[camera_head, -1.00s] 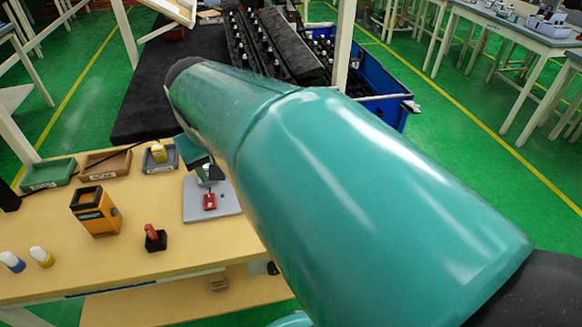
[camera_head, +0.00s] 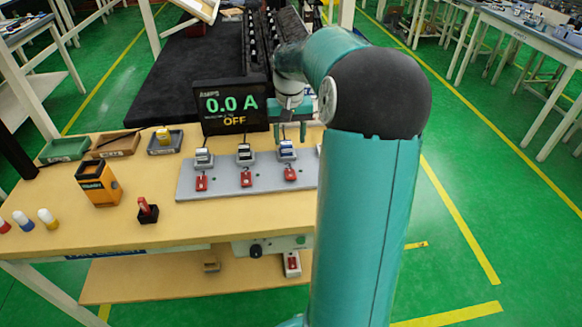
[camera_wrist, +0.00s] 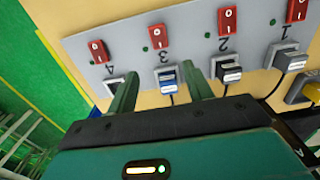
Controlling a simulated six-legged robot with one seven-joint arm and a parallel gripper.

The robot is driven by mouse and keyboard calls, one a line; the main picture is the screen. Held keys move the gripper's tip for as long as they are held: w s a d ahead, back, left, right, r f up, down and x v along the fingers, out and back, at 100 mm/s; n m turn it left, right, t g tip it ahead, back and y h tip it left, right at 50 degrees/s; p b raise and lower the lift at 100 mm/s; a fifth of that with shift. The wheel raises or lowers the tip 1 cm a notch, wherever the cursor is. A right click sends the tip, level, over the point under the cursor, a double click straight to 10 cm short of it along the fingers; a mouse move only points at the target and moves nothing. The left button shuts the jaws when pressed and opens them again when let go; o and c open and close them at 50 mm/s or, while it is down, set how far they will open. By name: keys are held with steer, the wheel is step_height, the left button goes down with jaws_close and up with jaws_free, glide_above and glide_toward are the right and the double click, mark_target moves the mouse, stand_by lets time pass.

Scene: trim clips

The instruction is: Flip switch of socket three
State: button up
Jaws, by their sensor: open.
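A grey panel (camera_head: 225,187) on the wooden bench carries numbered sockets with red rocker switches. In the wrist view the numbers appear upside down, 4 to 1 from left to right. Socket three's red switch (camera_wrist: 158,36) is above its number; it also shows in the head view (camera_head: 290,174). A blue plug (camera_wrist: 166,77) sits at socket three, with a cable. My gripper (camera_wrist: 162,72) is open and empty, its fingers apart on either side of the blue plug in the picture; contact cannot be told. In the head view my gripper (camera_head: 293,132) is behind that plug. Socket four is mostly hidden by my arm.
A black display (camera_head: 232,106) reads 0.0 A and OFF behind the panel. Socket two's switch (camera_wrist: 227,20) is beside socket three's. An orange box (camera_head: 98,184), a red-handled black block (camera_head: 147,209) and small trays (camera_head: 115,145) stand left.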

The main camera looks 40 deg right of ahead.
mark_target(290, 171)
step_height(290, 171, down, 12)
steer(key=shift+a+r, duration=0.1)
steer(key=shift+r, duration=0.1)
steer(key=shift+s, duration=0.1)
steer(key=shift+c, duration=0.4)
